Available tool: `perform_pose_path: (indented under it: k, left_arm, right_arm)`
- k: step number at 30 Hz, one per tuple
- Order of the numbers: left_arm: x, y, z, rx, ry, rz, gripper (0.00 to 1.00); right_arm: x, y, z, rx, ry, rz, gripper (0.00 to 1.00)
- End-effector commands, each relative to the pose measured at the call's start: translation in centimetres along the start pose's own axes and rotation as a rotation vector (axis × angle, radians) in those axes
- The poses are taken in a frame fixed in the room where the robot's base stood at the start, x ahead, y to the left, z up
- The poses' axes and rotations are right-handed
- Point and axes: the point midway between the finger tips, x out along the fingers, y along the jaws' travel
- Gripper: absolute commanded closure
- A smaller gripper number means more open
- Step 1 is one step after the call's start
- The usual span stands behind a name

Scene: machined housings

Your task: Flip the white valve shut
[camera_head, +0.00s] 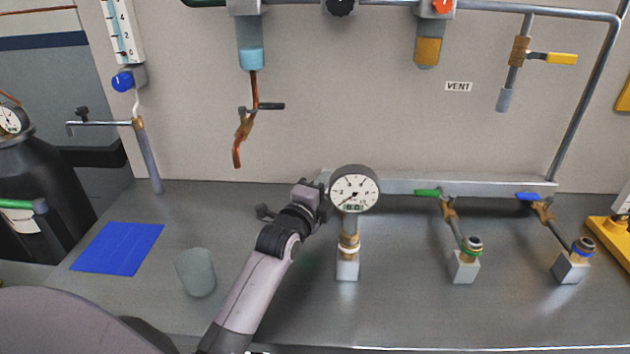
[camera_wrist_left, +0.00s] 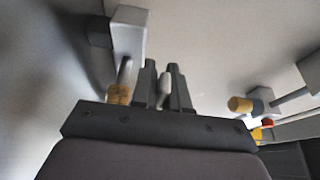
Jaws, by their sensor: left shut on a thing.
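My left gripper (camera_head: 320,188) reaches to the grey manifold rail at the back of the bench, just left of the round pressure gauge (camera_head: 354,190). In the left wrist view its two dark fingers (camera_wrist_left: 163,84) are shut on a small white piece, which looks like the white valve's handle (camera_wrist_left: 165,82). A brass fitting (camera_wrist_left: 119,94) on a grey stem shows just left of the fingers. In the head view the white valve is hidden behind my gripper and the gauge. My right gripper is not in view.
The gauge's brass and white stem stands close to my gripper on the right. A green-handled valve (camera_head: 428,192) and a blue-handled valve (camera_head: 527,196) sit farther right on the rail (camera_head: 400,186). A grey cup (camera_head: 195,273) and blue mat (camera_head: 117,248) are on the left.

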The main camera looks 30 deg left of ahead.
Motion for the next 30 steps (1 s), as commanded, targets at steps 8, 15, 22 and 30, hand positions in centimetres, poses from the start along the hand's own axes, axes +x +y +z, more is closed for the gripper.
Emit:
perform_pose_path:
  k: [8, 15, 22, 30]
  left_arm:
    - [0.0, 0.1, -0.1, 0.002, -0.005, 0.0, 1.0]
    - [0.0, 0.0, -0.1, 0.003, -0.004, 0.0, 0.65]
    - [-0.1, 0.0, -0.1, 0.003, -0.003, 0.0, 0.65]
    - [-2.8, 0.1, -0.1, 0.004, -0.003, 0.0, 0.65]
  right_arm:
    - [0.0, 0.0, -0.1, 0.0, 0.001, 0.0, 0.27]
    - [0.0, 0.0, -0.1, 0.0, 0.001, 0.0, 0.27]
    - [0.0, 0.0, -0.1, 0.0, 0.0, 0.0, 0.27]
    - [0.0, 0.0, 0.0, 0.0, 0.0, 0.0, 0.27]
